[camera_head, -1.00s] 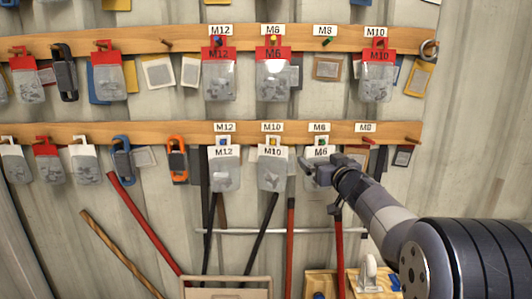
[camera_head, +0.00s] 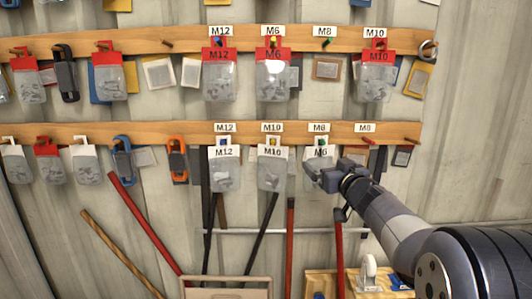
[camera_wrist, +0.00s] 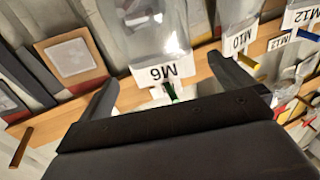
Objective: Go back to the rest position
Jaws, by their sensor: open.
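My gripper (camera_head: 318,178) is open in front of the lower wooden rail, at the right part of a clear bag marked M6 (camera_head: 316,157). The bag hangs from the rail with its white header up, and my gripper hides part of it. In the wrist view, my gripper's two fingers (camera_wrist: 168,82) are spread wide. The M6 bag (camera_wrist: 145,35) appears upside down beyond the gap between them, near a green-tipped peg (camera_wrist: 172,92). I see no finger closed on it.
White-header bags M12 (camera_head: 224,168) and M10 (camera_head: 271,168) hang to the left. Red-header bags hang on the upper rail (camera_head: 190,40). Bare pegs (camera_head: 370,141) stick out at the lower rail's right.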

